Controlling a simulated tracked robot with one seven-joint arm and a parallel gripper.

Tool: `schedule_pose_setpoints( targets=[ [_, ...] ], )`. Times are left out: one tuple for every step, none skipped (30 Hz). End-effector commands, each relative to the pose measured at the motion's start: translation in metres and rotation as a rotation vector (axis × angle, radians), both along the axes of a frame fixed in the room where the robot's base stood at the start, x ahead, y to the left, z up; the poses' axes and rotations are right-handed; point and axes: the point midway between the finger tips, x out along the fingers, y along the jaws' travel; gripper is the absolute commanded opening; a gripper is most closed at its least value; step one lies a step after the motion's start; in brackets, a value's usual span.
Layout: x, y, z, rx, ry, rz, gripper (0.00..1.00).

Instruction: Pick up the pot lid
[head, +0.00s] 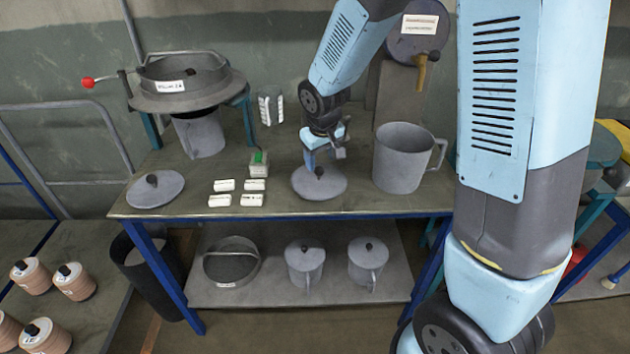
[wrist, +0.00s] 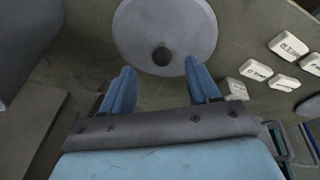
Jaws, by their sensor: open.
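A round grey pot lid (head: 319,185) with a dark knob lies on the table, left of the large grey pot (head: 403,158). My gripper (head: 324,165) is above this lid, close over its knob. In the wrist view the lid (wrist: 165,22) is at the top, with its knob (wrist: 162,57) just beyond and between the two blue fingertips of my gripper (wrist: 157,72). The fingers are apart and empty. A second grey lid (head: 155,189) with a dark knob lies at the table's left end.
Several white labelled blocks (head: 222,200) lie left of the nearer lid, with a small green-topped box (head: 258,164) behind them. A sieve-like machine (head: 187,85) stands at the back left. Lidded jugs (head: 305,262) stand on the lower shelf.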

Motion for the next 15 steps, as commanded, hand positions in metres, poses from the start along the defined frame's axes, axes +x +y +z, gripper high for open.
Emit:
schedule_pose_setpoints(
  targets=[
    [0.0,0.0,-0.002,0.0,0.0,0.0,0.61],
    [0.001,0.0,-0.003,0.0,0.0,0.0,0.61],
    [0.001,0.0,-0.004,0.0,0.0,0.0,0.61],
    [0.002,0.0,-0.005,0.0,0.0,0.001,0.61],
    [0.003,0.001,-0.007,0.0,0.0,0.001,0.61],
    [0.004,0.001,-0.01,-0.001,0.001,0.001,0.61],
    [0.005,0.001,-0.013,-0.001,0.002,0.002,0.61],
    [0.006,0.002,-0.017,-0.002,0.003,0.002,0.61],
    [0.008,0.003,-0.021,-0.002,0.002,0.003,0.61],
    [0.01,0.003,-0.025,-0.002,0.002,0.003,0.61],
    [0.011,0.004,-0.029,-0.002,0.003,0.002,0.61],
    [0.013,0.004,-0.033,-0.002,0.003,0.002,0.61],
    [0.014,0.004,-0.036,-0.002,0.002,0.003,0.61],
    [0.015,0.004,-0.039,-0.001,0.001,0.003,0.61],
    [0.016,0.004,-0.043,-0.002,0.002,0.003,0.61]
  ],
)
